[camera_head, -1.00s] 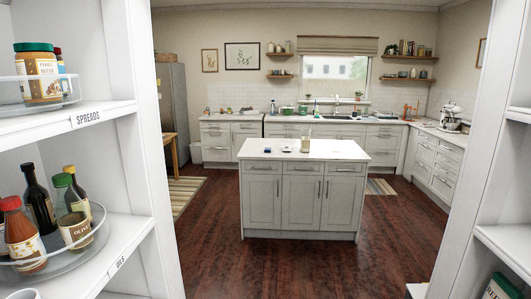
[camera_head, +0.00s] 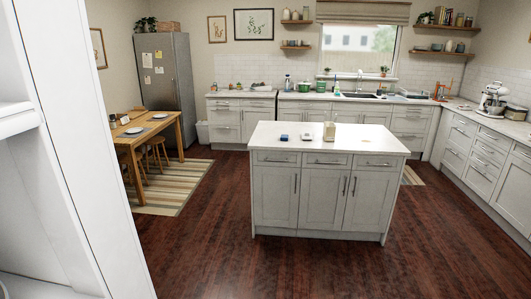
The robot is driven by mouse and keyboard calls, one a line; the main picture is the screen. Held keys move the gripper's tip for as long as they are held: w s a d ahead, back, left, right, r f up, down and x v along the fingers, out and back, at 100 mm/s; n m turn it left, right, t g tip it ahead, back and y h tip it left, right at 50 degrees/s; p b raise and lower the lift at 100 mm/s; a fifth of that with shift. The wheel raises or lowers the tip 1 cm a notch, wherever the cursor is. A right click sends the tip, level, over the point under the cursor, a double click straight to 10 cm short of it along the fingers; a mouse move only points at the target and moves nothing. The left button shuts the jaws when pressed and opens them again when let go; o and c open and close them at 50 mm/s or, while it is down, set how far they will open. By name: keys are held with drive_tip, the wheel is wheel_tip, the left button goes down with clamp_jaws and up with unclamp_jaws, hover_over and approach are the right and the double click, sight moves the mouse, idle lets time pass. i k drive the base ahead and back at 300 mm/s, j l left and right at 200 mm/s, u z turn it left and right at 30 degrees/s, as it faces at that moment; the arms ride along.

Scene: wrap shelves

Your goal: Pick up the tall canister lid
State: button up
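I cannot make out the tall canister lid with certainty. Several small items stand on the white top of the kitchen island (camera_head: 350,146): a blue item (camera_head: 284,138), a low pale item (camera_head: 306,136) and an upright beige item (camera_head: 329,131). They are too small to identify. Pale canister-like jars (camera_head: 296,15) also stand on the upper wall shelf, far off. My gripper is not in view.
A white shelf unit (camera_head: 85,160) stands close on the left. Open dark wood floor (camera_head: 215,250) lies before the island. Counters (camera_head: 430,103) line the back and right. A wooden table (camera_head: 150,133) with stools and a fridge (camera_head: 165,95) stand at left.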

sight(304, 138)
drive_tip(key=i, duration=1.8)
drive_tip(key=i+z, duration=0.1)
drive_tip(key=i, duration=1.75)
drive_tip(key=i+j+z, duration=0.2)
drive_tip(key=i, duration=0.2)
drive_tip(key=i+z, duration=0.2)
drive_tip(key=i, duration=0.2)
drive_tip(key=i+j+z, duration=0.2)
drive_tip(key=i, duration=0.2)
